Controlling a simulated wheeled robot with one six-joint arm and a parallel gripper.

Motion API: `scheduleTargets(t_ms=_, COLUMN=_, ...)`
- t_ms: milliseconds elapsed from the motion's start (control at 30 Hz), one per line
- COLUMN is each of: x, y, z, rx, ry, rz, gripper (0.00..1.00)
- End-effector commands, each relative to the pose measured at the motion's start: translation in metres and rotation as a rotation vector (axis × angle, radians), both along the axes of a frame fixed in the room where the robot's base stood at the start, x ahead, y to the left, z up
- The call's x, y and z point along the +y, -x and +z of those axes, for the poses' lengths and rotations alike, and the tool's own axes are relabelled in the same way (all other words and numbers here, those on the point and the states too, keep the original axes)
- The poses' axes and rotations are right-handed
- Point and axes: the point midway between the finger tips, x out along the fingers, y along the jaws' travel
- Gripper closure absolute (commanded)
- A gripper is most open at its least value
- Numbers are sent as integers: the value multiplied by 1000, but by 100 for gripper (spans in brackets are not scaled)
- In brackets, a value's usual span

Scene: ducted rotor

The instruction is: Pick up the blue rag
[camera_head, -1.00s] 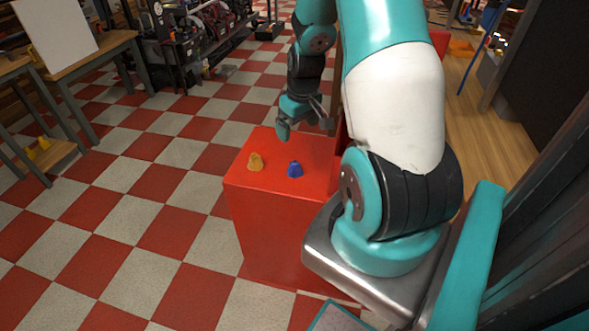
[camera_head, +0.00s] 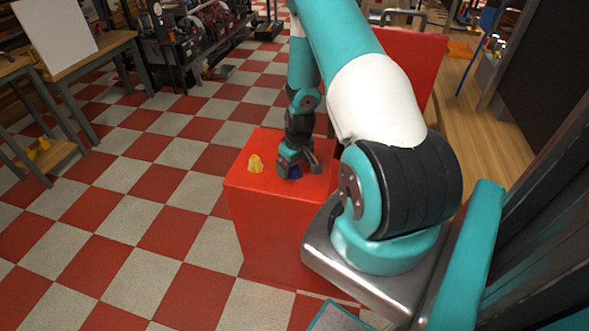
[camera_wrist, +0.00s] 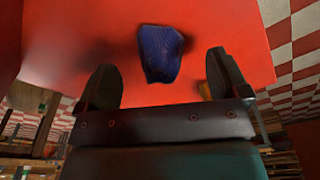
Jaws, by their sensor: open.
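The blue rag (camera_head: 295,173) is a small crumpled heap on the red box top (camera_head: 245,186). In the head view my gripper (camera_head: 297,172) is down at the rag and partly hides it. In the wrist view the rag (camera_wrist: 160,53) lies beyond my open fingers (camera_wrist: 163,85), roughly centred between them and a little past their tips. The fingers are apart with nothing between them. I cannot tell whether they touch the box top.
A yellow rag (camera_head: 255,163) lies on the same box top, left of the blue one. Bare red surface surrounds both. A red upright panel (camera_head: 405,62) stands behind my arm. Wooden tables (camera_head: 90,62) are at the left, and checkered floor lies around the box.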

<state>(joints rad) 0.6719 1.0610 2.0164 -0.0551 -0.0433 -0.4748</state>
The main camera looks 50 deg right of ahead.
Motion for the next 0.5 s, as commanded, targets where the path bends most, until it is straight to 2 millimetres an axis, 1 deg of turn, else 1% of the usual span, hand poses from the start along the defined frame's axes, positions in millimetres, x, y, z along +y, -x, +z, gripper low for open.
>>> scheduleTargets(t_ms=33, x=0, y=0, z=-7, rx=3, ry=-3, rz=0, gripper=7)
scheduleTargets(t_ms=133, x=0, y=-2, z=-17, rx=1, ry=-1, rz=0, gripper=7)
scheduleTargets(t_ms=233, x=0, y=-2, z=-21, rx=0, ry=0, rz=0, gripper=7)
scheduleTargets(t_ms=400, x=0, y=-2, z=-21, rx=0, ry=0, rz=0, gripper=7)
scheduleTargets(t_ms=467, x=0, y=-2, z=-21, rx=0, ry=0, rz=0, gripper=20)
scheduleTargets(t_ms=500, x=0, y=-2, z=-20, rx=0, ry=0, rz=0, gripper=30)
